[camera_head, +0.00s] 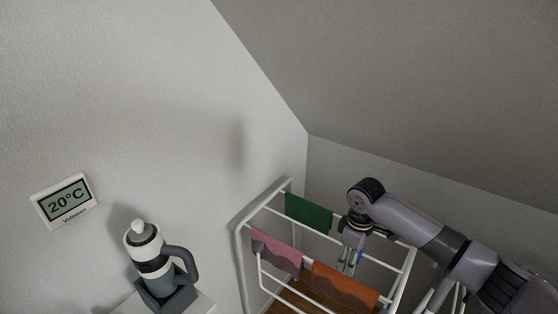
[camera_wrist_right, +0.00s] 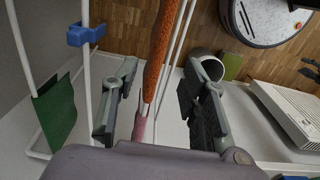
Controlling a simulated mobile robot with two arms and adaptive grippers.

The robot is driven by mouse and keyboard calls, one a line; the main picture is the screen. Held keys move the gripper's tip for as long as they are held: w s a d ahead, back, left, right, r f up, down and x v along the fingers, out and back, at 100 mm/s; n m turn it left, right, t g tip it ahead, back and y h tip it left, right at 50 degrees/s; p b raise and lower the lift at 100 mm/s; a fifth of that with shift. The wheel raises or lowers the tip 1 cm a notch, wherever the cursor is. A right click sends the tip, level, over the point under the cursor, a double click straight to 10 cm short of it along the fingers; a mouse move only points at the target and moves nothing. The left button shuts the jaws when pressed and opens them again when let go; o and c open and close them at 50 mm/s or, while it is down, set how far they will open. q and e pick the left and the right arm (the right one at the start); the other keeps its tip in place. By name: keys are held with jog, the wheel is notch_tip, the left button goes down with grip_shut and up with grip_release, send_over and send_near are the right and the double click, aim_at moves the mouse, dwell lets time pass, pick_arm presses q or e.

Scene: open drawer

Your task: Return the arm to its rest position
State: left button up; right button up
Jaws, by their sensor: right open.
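My right arm (camera_head: 405,222) comes in from the right in the head view. Its gripper (camera_head: 349,262) points down over a white drying rack (camera_head: 241,262). In the right wrist view the two fingers of the gripper (camera_wrist_right: 158,102) are wide apart, with nothing gripped between them. An orange cloth (camera_wrist_right: 163,45) and a bit of pink cloth (camera_wrist_right: 140,124) show in the gap; I cannot tell how far beyond the fingertips they are. My left gripper is not in view.
Green (camera_head: 308,213), pink (camera_head: 276,252) and orange (camera_head: 345,287) cloths hang on the rack. A blue clip (camera_wrist_right: 87,35) sits on a rod. A round white device (camera_wrist_right: 262,17) is on the wooden floor.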

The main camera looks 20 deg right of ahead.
jog(key=s+a+f+t+y, duration=0.1)
jog(key=s+a+f, duration=0.2)
jog(key=s+a, duration=0.5)
jog(key=s+a+f+t+y, duration=0.1)
jog(key=s+a+f, duration=0.4)
jog(key=a, duration=0.4)
jog(key=s+d+r+m+t+h, duration=0.1)
jog(key=s+d+r+m, duration=0.15)
jog(key=s, duration=0.45)
jog(key=s+d+r+m+t+h, duration=0.1)
jog(key=s+d+r+m, duration=0.1)
jog(key=s+d+m, duration=0.3)
jog(key=s+a+f+n+g+b, duration=0.1)
jog(key=s+f+b, duration=0.1)
jog(key=f, duration=1.4)
jog(key=s+a+f+n+g+b, duration=0.1)
jog(key=f+b, duration=0.1)
jog(key=f, duration=1.4)
jog(key=s+d+f+g+b, duration=0.1)
jog(key=s+d+f+b, duration=0.1)
jog(key=s+f, duration=1.4)
jog(key=shift+d+f, duration=0.2)
jog(key=shift+d, duration=0.1)
